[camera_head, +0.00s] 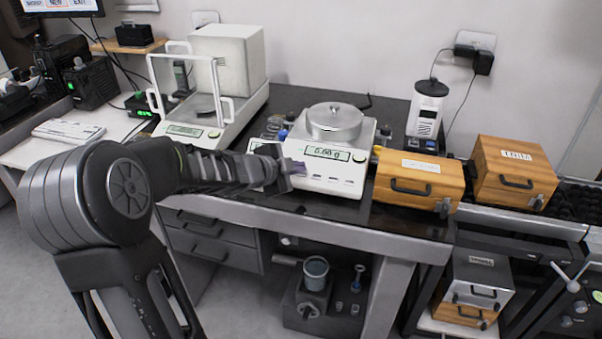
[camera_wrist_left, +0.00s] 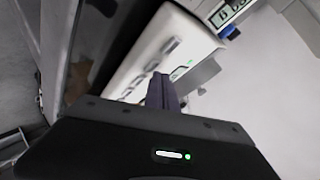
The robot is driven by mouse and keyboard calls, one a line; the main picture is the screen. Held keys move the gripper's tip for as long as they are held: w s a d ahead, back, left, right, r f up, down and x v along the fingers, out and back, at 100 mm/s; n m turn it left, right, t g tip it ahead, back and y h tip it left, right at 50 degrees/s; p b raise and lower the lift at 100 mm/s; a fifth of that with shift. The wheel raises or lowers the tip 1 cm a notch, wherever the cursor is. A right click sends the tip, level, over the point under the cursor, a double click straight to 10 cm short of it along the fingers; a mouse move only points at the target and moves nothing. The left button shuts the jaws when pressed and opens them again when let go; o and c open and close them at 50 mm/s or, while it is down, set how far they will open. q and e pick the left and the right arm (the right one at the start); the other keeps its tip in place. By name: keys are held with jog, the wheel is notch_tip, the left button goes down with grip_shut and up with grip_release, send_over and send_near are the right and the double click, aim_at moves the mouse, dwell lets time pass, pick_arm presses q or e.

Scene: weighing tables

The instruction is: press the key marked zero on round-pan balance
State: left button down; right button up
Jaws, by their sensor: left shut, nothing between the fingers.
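The round-pan balance (camera_head: 335,189) is white, with a round metal pan (camera_head: 334,122) on top and a lit display (camera_head: 327,153) that seems to read 0.00 g. A row of small keys lies along its front panel. My left gripper (camera_head: 297,167) is at the left end of that panel, its fingers shut and empty. In the left wrist view the shut fingers (camera_wrist_left: 163,92) point at the balance's front panel (camera_wrist_left: 150,55), close to the keys. I cannot tell whether they touch one, and the key markings are too small to read. My right gripper is not in view.
A balance with a glass draft shield (camera_head: 190,130) stands to the left. Wooden cases (camera_head: 419,168) and (camera_head: 513,163) with handles stand to the right. A white device (camera_head: 428,105) is behind them. The dark table's front edge (camera_head: 340,236) runs just before the balance.

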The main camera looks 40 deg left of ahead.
pick_arm(q)
jog(key=shift+w+f, duration=0.1)
jog(key=shift+f, duration=0.3)
dwell(0.3)
jog(key=shift+s+r+p, duration=0.25)
jog(key=shift+r+p, duration=0.35)
jog(key=shift+r, duration=0.2)
jog(key=r+p, duration=0.1)
jog(key=s+r+p, duration=0.1)
jog(key=r+p, duration=0.2)
jog(key=p, duration=0.1)
jog(key=shift+s+d+r, duration=0.15)
jog(key=shift+d+r, duration=0.15)
jog(key=shift+r, duration=0.1)
dwell(0.9)
